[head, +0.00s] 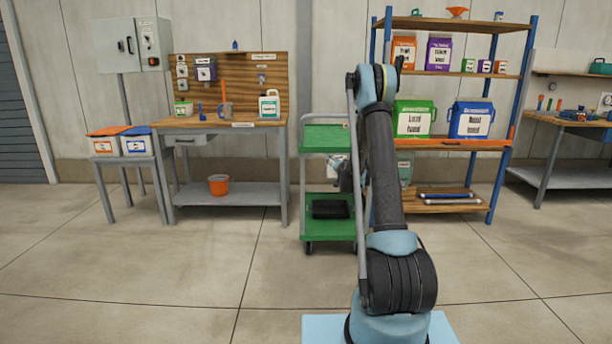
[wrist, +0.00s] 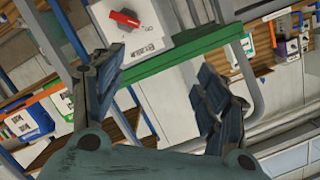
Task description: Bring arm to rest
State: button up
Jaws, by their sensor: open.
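My arm stands in the middle of the head view, bent upward at its elbow with the far part folded down behind the upper link. My gripper (head: 348,175) shows only partly there, hidden behind the arm, in front of the green cart (head: 325,135). In the wrist view my gripper (wrist: 162,75) has its two dark fingers spread apart. Nothing is held between them. Beyond the fingers are a green edge (wrist: 185,52) and a white box with a red knob (wrist: 125,19), apparently apart from them. The wrist view is strongly tilted.
A workbench (head: 222,123) with a pegboard stands at left, beside a small table with two lidded bins (head: 104,146). A shelf rack with a green jug (head: 413,105) and a blue jug (head: 470,132) stands behind my arm. Another bench (head: 560,180) is at far right. The front floor is clear.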

jog(key=s+a+r+n+g, duration=0.1)
jog(key=s+r+n+g, duration=0.35)
jog(key=s, duration=1.15)
jog(key=s+r+g, duration=0.2)
jog(key=s+r, duration=0.5)
jog(key=s, duration=0.9)
jog(key=s+d+f+g, duration=0.1)
jog(key=s+f+g, duration=0.1)
jog(key=s, duration=1.1)
jog(key=s+d+f+n+g+h, duration=0.1)
jog(key=s+f, duration=0.4)
jog(key=s, duration=0.9)
jog(key=s+d+f+n+g, duration=0.1)
jog(key=s+f+g, duration=0.3)
jog(key=s, duration=0.9)
jog(key=shift+s+d+h, duration=0.15)
jog(key=shift+d+h, duration=0.15)
jog(key=shift+d, duration=0.05)
